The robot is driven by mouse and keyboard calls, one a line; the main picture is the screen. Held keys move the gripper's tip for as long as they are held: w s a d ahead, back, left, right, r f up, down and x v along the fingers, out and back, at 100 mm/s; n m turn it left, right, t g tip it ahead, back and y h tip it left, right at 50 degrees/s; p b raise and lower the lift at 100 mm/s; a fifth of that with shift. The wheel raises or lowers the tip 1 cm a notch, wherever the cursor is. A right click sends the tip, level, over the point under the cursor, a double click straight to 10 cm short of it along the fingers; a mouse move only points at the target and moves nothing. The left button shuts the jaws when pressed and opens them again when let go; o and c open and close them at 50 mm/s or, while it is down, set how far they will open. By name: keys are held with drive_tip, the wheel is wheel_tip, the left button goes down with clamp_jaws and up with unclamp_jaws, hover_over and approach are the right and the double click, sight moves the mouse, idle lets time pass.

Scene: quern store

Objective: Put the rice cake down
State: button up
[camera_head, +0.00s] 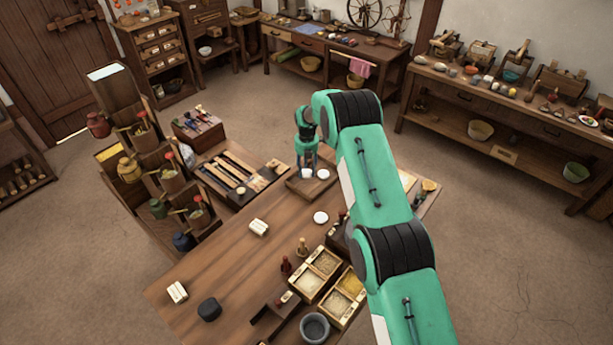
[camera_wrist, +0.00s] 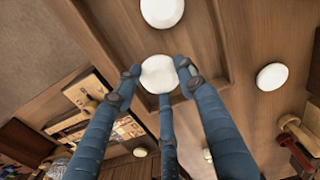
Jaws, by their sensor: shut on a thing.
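My gripper (camera_head: 307,163) is at the far end of the table, with its blue fingers (camera_wrist: 160,80) closed around a white round rice cake (camera_wrist: 158,74). That rice cake also shows in the head view (camera_head: 306,173), over a shallow wooden tray (camera_head: 302,187). I cannot tell whether it touches the tray floor. A second rice cake (camera_head: 323,174) lies in the tray beside it, and shows at the top of the wrist view (camera_wrist: 162,10). A third rice cake (camera_head: 320,217) lies on the bare table outside the tray; it shows at right in the wrist view (camera_wrist: 271,76).
Seasoning boxes (camera_head: 315,276), a grey bowl (camera_head: 315,328) and small bottles (camera_head: 302,246) crowd the near right of the table. A dark block (camera_head: 209,309) and pale blocks (camera_head: 259,228) lie at left. A shelf with jars (camera_head: 157,170) stands along the left edge.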

sight(307, 172)
drive_tip(key=shift+f, duration=0.1)
drive_tip(key=shift+f, duration=1.65)
drive_tip(key=shift+f, duration=0.15)
drive_tip(key=o, duration=1.1)
drive_tip(key=shift+r+p, duration=0.3)
drive_tip(key=shift+r, duration=5.85)
